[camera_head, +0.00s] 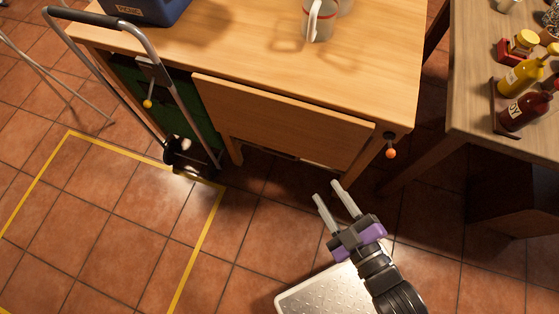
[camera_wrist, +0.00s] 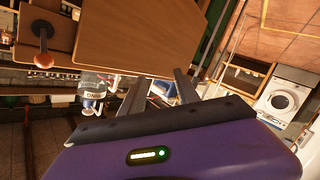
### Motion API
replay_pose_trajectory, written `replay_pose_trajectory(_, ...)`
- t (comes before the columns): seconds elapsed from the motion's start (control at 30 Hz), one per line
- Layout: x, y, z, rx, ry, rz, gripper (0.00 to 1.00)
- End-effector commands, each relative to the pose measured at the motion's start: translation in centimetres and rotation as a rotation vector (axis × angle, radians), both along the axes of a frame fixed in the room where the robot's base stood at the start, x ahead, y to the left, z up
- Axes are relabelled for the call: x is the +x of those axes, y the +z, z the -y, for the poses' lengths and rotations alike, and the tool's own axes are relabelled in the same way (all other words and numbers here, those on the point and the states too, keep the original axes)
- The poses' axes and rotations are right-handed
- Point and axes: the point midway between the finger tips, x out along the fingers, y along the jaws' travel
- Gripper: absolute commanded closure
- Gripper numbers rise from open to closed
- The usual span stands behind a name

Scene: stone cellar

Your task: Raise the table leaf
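The wooden table leaf (camera_head: 285,125) hangs down at the front edge of the wooden table (camera_head: 235,50), tilted outward at its lower edge. In the wrist view the leaf (camera_wrist: 145,35) fills the upper middle. My gripper (camera_head: 327,190) is in front of and below the leaf's right part, apart from it in the head view. Its two fingers are spread with nothing between them; in the wrist view my gripper (camera_wrist: 158,85) points toward the leaf's edge. An orange-knobbed pull (camera_head: 390,150) is at the table's right front corner, and a yellow-knobbed one (camera_head: 148,101) at the left.
A hand truck (camera_head: 107,80) stands against the table's left side. A mug (camera_head: 318,22) and a blue box (camera_head: 150,8) are on the table top. A second table (camera_head: 500,80) with sauce bottles stands at the right.

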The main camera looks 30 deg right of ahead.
Motion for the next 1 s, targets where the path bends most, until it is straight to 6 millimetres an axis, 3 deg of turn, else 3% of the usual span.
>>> replay_pose_trajectory(0.03, 1.2, -3.7, -0.1, -0.046, 0.010, 0.008, 0.62)
replay_pose_trajectory(0.1, 2.8, -6.8, -0.2, -0.120, 0.025, 0.015, 0.62)
replay_pose_trajectory(0.4, 10.0, -18.9, -0.2, -0.440, 0.090, 0.041, 0.62)
replay_pose_trajectory(0.6, 15.1, -25.6, 0.1, -0.651, 0.130, 0.058, 0.62)
replay_pose_trajectory(0.8, 18.3, -29.1, 0.4, -0.791, 0.156, 0.067, 0.62)
replay_pose_trajectory(1.0, 19.7, -29.7, 0.4, -0.833, 0.164, 0.069, 0.62)
